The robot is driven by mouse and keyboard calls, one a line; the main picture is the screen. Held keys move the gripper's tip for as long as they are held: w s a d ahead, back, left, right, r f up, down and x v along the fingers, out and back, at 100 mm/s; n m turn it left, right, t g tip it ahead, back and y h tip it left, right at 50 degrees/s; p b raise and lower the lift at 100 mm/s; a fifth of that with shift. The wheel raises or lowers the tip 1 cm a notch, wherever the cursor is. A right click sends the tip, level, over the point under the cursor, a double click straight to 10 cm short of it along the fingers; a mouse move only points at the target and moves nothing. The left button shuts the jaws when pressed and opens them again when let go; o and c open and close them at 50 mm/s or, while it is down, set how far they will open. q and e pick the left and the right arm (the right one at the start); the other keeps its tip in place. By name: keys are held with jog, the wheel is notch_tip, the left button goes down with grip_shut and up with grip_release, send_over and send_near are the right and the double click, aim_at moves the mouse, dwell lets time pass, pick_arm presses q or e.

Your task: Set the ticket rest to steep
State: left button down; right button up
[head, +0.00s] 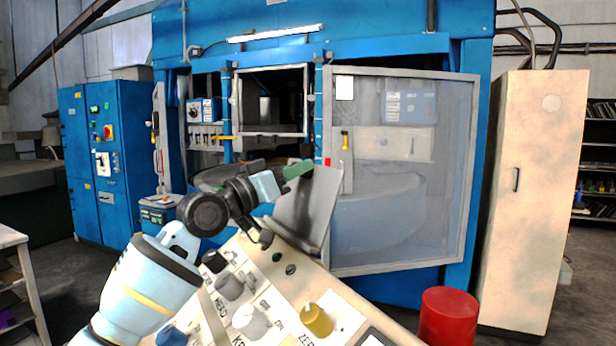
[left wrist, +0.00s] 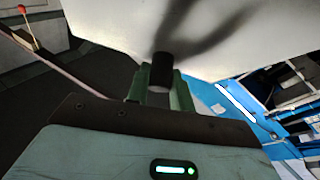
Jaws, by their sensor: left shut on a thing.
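The ticket rest (head: 311,212) is a flat grey plate standing steeply tilted at the upper edge of the sloped console. Its pale face also fills the top of the left wrist view (left wrist: 240,30). My left gripper (head: 300,170) is at the plate's upper left edge. In the left wrist view, its green fingers (left wrist: 161,82) are shut around a short black cylindrical grip (left wrist: 162,68) at the plate. Which notch or support holds the plate's foot is hidden. My right gripper is not in view.
The cream console panel (head: 283,292) carries several knobs, including a yellow one (head: 317,320) and a pale one (head: 250,322). A red cylinder (head: 447,318) stands at its right. Behind is a blue machine with a clear framed door (head: 400,210). A beige cabinet (head: 530,200) stands right.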

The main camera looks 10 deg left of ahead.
pick_arm(q)
jog(key=shift+s+a+f+t+h, duration=0.15)
jog(key=shift+s+a+t+h, duration=0.15)
jog(key=shift+s+a, duration=0.45)
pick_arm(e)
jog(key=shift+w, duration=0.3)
pick_arm(q)
jog(key=c, duration=1.5)
grip_release()
jog(key=shift+a, duration=0.1)
jog(key=o, duration=0.3)
jog(key=shift+s+a, duration=0.1)
jog(key=shift+s, duration=0.05)
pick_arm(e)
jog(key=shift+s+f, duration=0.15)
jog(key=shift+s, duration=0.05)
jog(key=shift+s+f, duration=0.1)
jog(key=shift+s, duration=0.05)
pick_arm(q)
jog(key=v, duration=0.7)
jog(key=shift+s+a+b, duration=0.15)
jog(key=shift+s+b, duration=0.1)
jog(key=shift+b, duration=0.2)
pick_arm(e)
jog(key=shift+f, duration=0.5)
